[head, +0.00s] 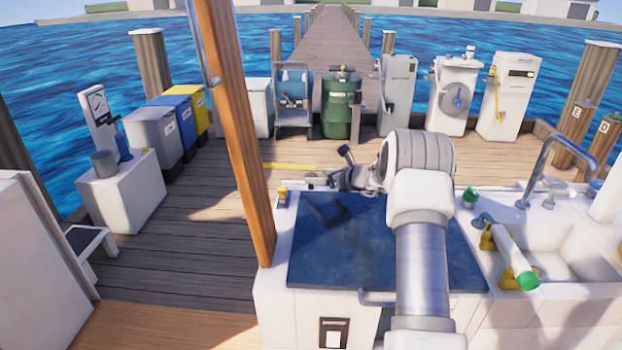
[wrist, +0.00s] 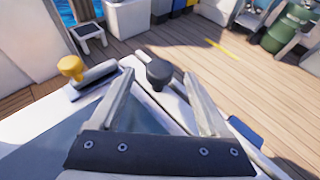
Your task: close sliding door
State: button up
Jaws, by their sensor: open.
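A tall wooden upright (head: 238,130) with a slim metal handle (head: 203,50) on its upper left side crosses the head view. It may be the sliding door's edge; I cannot tell for sure, and no door panel shows clearly. My gripper (head: 350,178) is above the far edge of the blue-topped counter, to the right of the upright and apart from it. In the wrist view my gripper (wrist: 160,80) has its two pale fingers spread. A dark round knob (wrist: 158,74) appears between the fingertips; whether it touches them I cannot tell.
The blue counter top (head: 325,250) lies under my arm, with a yellow knob (head: 283,192) at its far left corner. A sink (head: 570,255) with a tap is at right. Open wooden deck (head: 150,255) lies left of the upright. Bins and cabinets line the dock beyond.

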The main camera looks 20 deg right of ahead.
aim_at(312, 175)
jog(key=shift+x, duration=2.45)
jog(key=shift+c, duration=0.3)
grip_shut()
